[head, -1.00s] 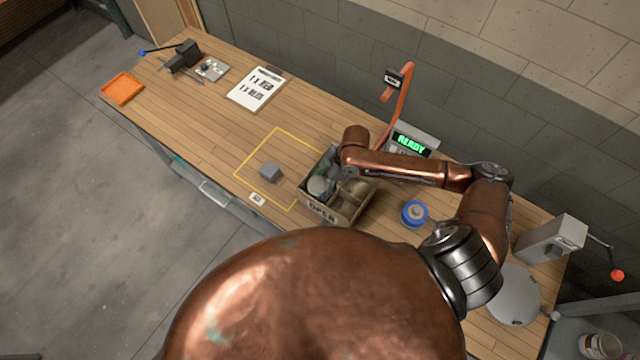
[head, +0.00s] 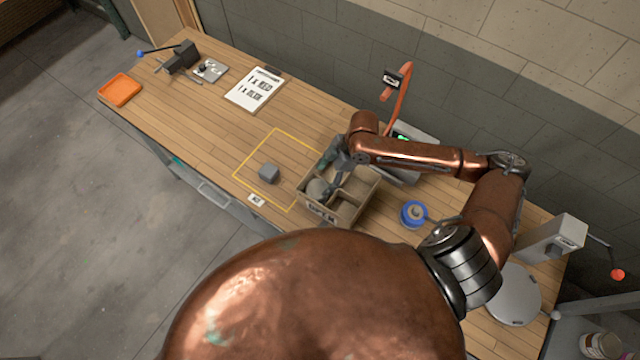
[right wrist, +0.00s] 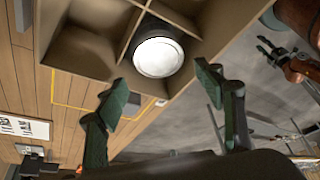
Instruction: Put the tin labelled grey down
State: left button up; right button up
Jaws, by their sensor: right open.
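A tin with a pale round lid (right wrist: 158,57) stands in one compartment of the divided box (right wrist: 190,12) in the right wrist view. In the head view it shows as a grey disc (head: 316,188) in the left part of the box (head: 346,216). Its label cannot be read. My right gripper (head: 330,174) is over the box's left side. In the right wrist view its two green-padded fingers (right wrist: 162,92) are spread apart, with the tin beyond them and nothing between. A dark gripper, seemingly my left one (right wrist: 272,50), shows small at the right wrist view's right edge.
A yellow outlined square (head: 275,130) with a grey block (head: 269,173) lies left of the box. A blue round item (head: 413,213) stands to its right. A display unit (head: 425,140) and an orange post (head: 398,100) stand behind.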

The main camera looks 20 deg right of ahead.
jog(key=v, duration=0.6)
jog(key=shift+d+r, duration=0.2)
jog(key=shift+r, duration=0.15)
